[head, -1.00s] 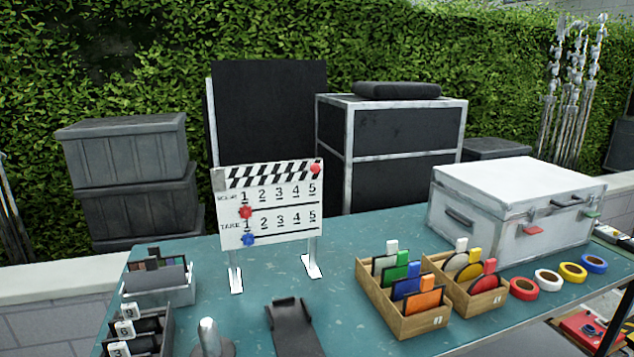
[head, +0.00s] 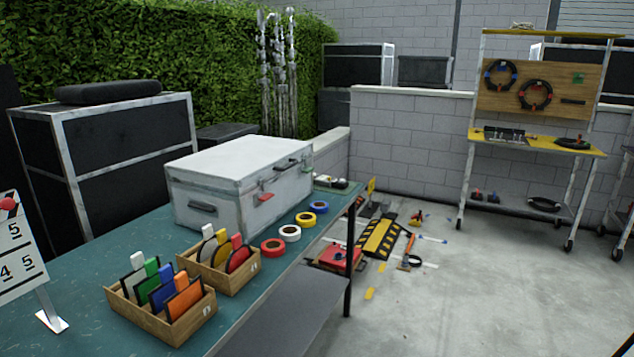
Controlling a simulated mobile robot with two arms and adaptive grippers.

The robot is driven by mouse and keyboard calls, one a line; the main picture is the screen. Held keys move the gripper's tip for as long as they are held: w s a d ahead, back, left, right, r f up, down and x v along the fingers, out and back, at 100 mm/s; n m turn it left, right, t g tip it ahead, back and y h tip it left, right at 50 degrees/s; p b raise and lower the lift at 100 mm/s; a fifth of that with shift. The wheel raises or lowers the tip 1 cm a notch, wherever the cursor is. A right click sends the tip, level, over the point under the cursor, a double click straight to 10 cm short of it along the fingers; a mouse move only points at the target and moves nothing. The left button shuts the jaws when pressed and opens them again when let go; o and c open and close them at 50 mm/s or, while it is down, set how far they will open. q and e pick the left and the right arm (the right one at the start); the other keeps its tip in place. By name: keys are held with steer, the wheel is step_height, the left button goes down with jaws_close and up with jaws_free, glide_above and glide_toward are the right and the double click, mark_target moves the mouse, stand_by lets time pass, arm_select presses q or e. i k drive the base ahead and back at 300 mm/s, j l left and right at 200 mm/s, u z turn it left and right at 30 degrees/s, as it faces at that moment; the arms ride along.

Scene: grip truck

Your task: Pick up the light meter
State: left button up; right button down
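I cannot make out a light meter for certain in the head view. Small objects (head: 331,182) lie on the far right end of the teal table (head: 80,318), beside the white case (head: 225,180), but they are too small to identify. Neither of my grippers is in view.
Two wooden boxes of coloured cards (head: 165,318) (head: 222,276) stand on the table, with several tape rolls (head: 290,233) to their right. A yellow-black ramp (head: 380,238) and red case (head: 341,257) lie on the floor. A wheeled rack (head: 540,146) stands against the wall.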

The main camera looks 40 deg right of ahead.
mark_target(320, 180)
steer(key=z, duration=1.5)
steer(key=u, duration=1.7)
steer(key=z, duration=1.7)
steer(key=i+l+z, duration=0.45)
steer(key=i, duration=0.35)
steer(key=i+z, duration=0.4)
steer(key=i, duration=0.4)
steer(key=j, duration=0.05)
